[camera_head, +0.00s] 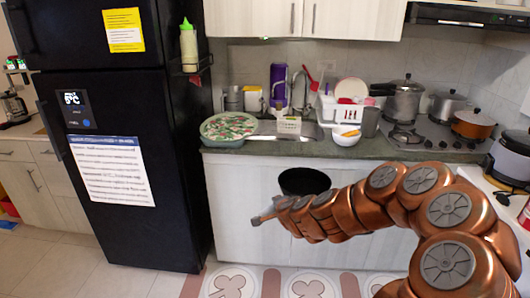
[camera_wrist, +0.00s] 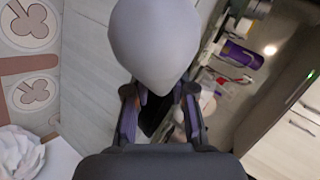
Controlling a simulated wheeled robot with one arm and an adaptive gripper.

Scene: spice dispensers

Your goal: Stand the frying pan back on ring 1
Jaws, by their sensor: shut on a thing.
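The black frying pan (camera_head: 305,181) hangs in front of the white base cabinets, left of the bend of my copper arm. In the wrist view my gripper (camera_wrist: 160,95) is shut on a dark part (camera_wrist: 152,122) that looks like the pan's handle. A large grey rounded shape (camera_wrist: 155,40) beyond the fingertips looks like the pan's body, though I cannot be sure. The stove (camera_head: 432,146) is on the counter at the right. Its front left shows a bare burner, but I cannot read which ring is ring 1.
A steel pressure cooker (camera_head: 403,102), a grey pot (camera_head: 446,107) and an orange pot (camera_head: 472,125) stand on the stove. A black fridge (camera_head: 120,215) stands left.

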